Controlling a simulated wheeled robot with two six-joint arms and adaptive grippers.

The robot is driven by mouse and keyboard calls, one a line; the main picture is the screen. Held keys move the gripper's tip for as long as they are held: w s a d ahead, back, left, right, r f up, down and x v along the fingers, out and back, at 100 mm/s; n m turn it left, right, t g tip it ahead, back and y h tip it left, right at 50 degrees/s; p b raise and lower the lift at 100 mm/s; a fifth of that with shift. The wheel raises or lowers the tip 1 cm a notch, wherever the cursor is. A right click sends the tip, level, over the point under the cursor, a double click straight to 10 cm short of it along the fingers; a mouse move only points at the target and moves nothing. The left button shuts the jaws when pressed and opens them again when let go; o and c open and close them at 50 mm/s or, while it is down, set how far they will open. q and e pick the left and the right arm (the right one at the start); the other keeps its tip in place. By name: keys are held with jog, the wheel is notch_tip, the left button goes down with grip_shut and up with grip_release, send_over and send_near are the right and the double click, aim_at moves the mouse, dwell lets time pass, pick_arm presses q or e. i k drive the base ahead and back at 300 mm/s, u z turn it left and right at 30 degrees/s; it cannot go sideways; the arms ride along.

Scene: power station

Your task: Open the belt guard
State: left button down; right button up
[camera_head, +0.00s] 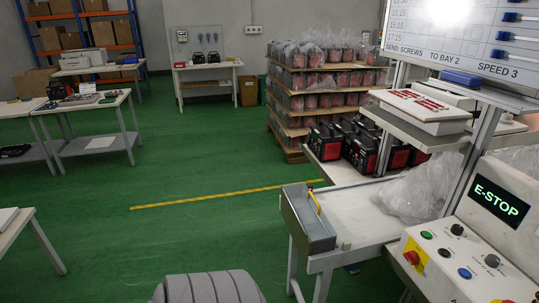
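A grey metal guard (306,226) is at the near left end of the white conveyor belt (352,212). A thin yellow handle (315,202) stands up at an angle on the guard's belt side. The guard looks like a long upright panel or shallow box across the belt end; I cannot tell from this view whether it is closed or partly open. Neither of my grippers shows in the head view, and nothing is touching the guard or its handle.
A control panel (470,262) with buttons and an E-STOP screen (499,203) stands right of the belt. Green floor there is clear.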

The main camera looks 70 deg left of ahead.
aim_at(310, 194)
jog(key=u, duration=1.95)
jog(key=k, duration=0.6)
jog(key=u, duration=0.3)
jog(key=i, duration=1.9)
jog(key=z, duration=0.65)
